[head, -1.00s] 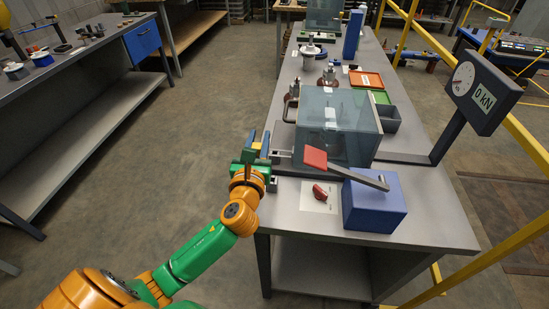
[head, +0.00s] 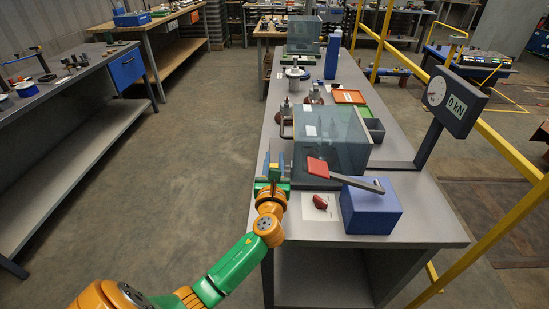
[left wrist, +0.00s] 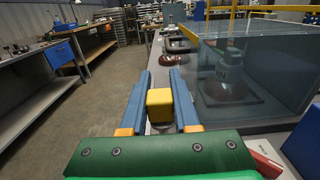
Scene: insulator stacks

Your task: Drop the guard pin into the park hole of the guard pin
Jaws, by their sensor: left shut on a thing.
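My left gripper (head: 273,168) is at the left edge of the near table, beside the clear guard box (head: 335,133). In the left wrist view its two blue fingers (left wrist: 160,98) are shut on a yellow block-shaped head (left wrist: 160,106), which I take to be the guard pin. A grey metal part shows just below the yellow head; I cannot tell whether it belongs to the pin. The pin's lower end is hidden. I cannot make out the park hole in either view. My right gripper is not in view.
A blue box (head: 371,208) with a red-ended lever (head: 318,167) stands in front of the guard box. A red knob (head: 320,202) lies on a white plate beside it. A gauge (head: 455,101) reading 0 kN stands at the right. The floor left of the table is clear.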

